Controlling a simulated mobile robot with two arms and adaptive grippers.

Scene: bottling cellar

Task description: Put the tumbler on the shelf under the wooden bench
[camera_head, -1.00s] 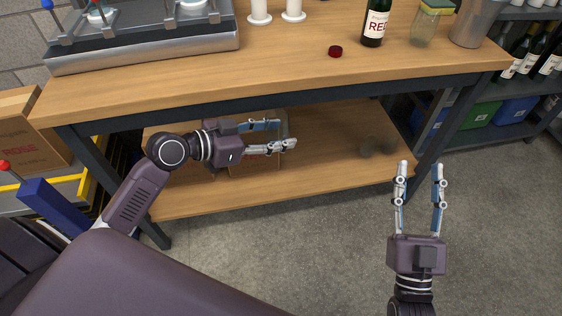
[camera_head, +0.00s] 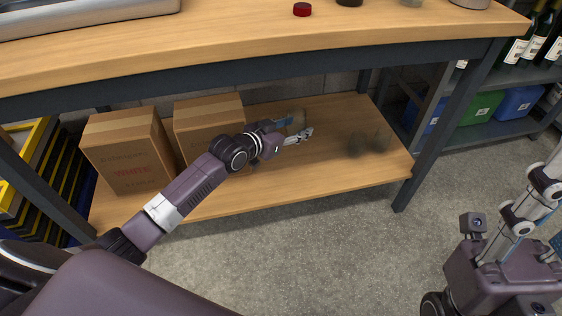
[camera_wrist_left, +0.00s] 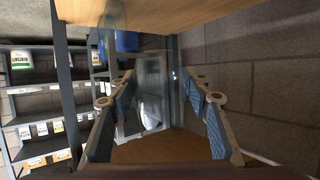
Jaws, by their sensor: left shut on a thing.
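The clear tumbler (camera_head: 297,119) is faint and see-through between the fingers of my left gripper (camera_head: 300,127) in the head view. It fills the space between the fingertips in the left wrist view (camera_wrist_left: 153,92). My left gripper is shut on it, under the top of the wooden bench (camera_head: 250,50) and over the lower shelf (camera_head: 325,170). I cannot tell whether the tumbler touches the shelf. My right gripper (camera_head: 545,215) is at the right edge, outside the bench; its fingers are apart and partly cut off, with nothing seen between them.
Two cardboard boxes (camera_head: 130,165) (camera_head: 208,122) stand on the shelf to the left of my gripper. Dark, see-through glasses (camera_head: 357,145) stand to its right. A bench leg (camera_head: 440,135) bounds the right side. The shelf's front right is bare.

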